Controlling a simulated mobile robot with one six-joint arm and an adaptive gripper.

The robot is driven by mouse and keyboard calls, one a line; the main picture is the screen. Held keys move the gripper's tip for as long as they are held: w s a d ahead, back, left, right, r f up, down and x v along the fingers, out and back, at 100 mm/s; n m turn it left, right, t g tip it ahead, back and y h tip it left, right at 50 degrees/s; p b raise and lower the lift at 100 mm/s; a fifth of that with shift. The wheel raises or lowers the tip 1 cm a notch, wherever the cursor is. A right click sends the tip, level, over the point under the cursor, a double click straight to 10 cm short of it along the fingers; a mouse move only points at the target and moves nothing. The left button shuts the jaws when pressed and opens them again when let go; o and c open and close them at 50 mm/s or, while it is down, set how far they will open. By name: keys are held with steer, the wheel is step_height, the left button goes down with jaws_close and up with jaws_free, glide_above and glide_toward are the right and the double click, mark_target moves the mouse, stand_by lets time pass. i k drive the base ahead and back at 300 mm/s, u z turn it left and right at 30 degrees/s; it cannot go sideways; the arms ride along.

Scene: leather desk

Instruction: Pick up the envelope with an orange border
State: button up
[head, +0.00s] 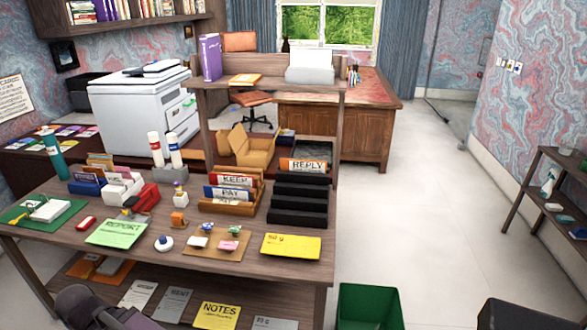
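I cannot pick out an envelope with an orange border for certain; the paper items are small in the head view. A yellow envelope-like sheet marked 50 g (291,246) lies flat at the right front of the desk (130,262). An orange-edged label reading REPLY (303,165) stands behind the black tiered tray. My gripper is not in view; only a dark part of my arm shows at the bottom left.
A black tiered tray (298,209) is at the desk's right end. Small items sit on a tan mat (216,254); a green REPORT pad (117,233) lies left. Glue bottles (174,150) stand behind. A green bin (368,306) is on the floor; open floor lies right.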

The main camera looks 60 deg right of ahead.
mark_target(285, 164)
steer(key=z, duration=0.35)
steer(key=i, duration=0.75)
steer(key=z, duration=0.8)
steer(key=i, duration=0.55)
steer(key=z, duration=0.25)
